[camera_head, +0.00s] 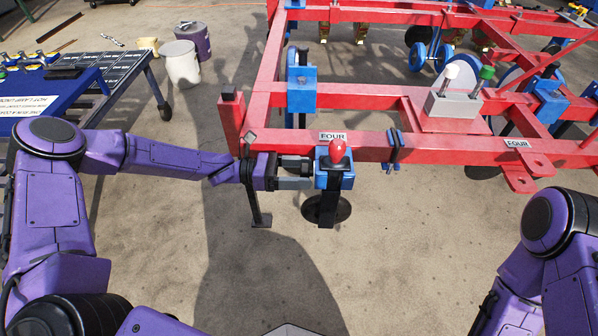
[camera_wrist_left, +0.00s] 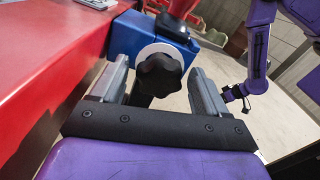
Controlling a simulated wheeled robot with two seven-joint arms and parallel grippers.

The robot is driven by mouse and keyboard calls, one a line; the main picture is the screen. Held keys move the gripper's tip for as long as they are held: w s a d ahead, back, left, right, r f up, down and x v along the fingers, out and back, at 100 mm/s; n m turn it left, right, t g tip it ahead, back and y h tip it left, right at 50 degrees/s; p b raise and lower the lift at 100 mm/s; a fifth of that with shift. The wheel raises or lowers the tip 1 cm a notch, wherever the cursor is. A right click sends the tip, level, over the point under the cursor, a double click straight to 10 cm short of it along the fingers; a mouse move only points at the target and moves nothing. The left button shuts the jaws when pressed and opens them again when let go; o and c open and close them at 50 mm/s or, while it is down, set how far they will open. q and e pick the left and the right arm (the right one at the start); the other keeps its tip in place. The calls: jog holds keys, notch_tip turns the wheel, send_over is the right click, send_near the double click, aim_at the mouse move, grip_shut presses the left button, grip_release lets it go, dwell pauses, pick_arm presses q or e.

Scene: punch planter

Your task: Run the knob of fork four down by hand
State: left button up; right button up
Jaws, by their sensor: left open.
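A red knob (camera_head: 337,149) tops the block, and a dark shank with a round black disc (camera_head: 327,210) is below. In the left wrist view a black lobed knob (camera_wrist_left: 159,74) sits on a white disc on the blue block's side. My left gripper (camera_head: 303,172) reaches in from the left beside the block. Its fingers (camera_wrist_left: 158,88) are open, one on each side of the black knob. My right gripper is not clearly seen in the head view.
The red planter frame (camera_head: 375,147) spans the middle and right. A grey box with white and green levers (camera_head: 452,104) sits on it. A blue-topped cart (camera_head: 45,90) and white bucket (camera_head: 182,64) stand at left. The concrete floor in front is clear.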

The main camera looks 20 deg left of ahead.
pick_arm(q)
jog(key=c, duration=1)
jog(key=shift+c, duration=0.2)
jog(key=shift+m+b, duration=2.2)
jog(key=shift+m, duration=1)
jog(key=shift+r, duration=0.1)
jog(key=o, duration=1)
jog(key=shift+o, duration=0.2)
